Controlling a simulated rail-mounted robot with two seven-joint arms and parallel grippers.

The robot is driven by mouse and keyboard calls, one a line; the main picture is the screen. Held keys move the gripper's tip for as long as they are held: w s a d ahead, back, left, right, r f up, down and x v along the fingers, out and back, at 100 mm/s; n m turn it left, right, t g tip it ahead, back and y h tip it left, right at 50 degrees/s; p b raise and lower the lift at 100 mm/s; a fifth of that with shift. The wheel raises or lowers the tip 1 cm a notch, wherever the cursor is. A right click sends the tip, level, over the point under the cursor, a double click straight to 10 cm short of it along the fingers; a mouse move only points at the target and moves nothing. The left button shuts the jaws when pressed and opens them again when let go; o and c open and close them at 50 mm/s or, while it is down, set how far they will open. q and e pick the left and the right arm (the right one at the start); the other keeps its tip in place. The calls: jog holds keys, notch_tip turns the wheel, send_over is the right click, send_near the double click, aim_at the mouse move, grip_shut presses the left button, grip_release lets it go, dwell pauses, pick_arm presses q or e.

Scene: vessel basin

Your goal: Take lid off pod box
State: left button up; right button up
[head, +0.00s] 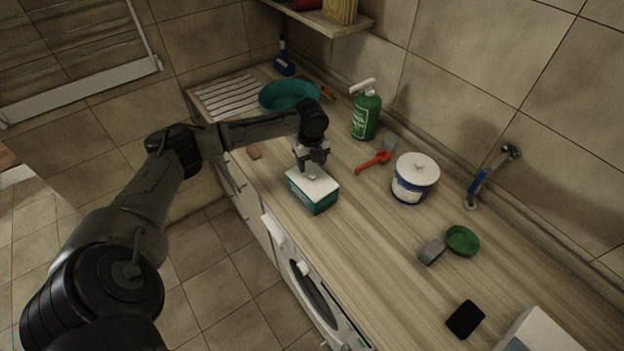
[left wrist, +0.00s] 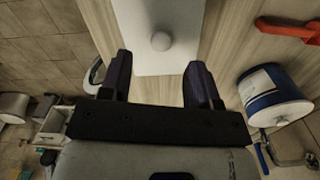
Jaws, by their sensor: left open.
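The pod box (head: 314,195) is a teal box near the front edge of the wooden counter. Its white lid (head: 318,183) is on top and has a small round knob, which shows clearly in the left wrist view (left wrist: 161,41). My left gripper (head: 311,168) is just above the lid, over the knob. In the left wrist view its two fingers (left wrist: 156,78) are spread apart, with the white lid beyond and between them. I cannot tell whether the fingers touch anything. My right gripper is in neither view.
Farther right are a green bowl (head: 462,240), a grey block (head: 431,251) and a black pad (head: 465,319). A teal basin (head: 289,94) sits behind.

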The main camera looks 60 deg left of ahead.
aim_at(312, 174)
pick_arm(q)
jog(key=shift+w+f+p, duration=0.1)
jog(key=shift+f+p, duration=0.45)
jog(key=shift+f, duration=2.15)
jog(key=shift+c, duration=0.2)
jog(key=c, duration=1)
jog(key=shift+r, duration=0.1)
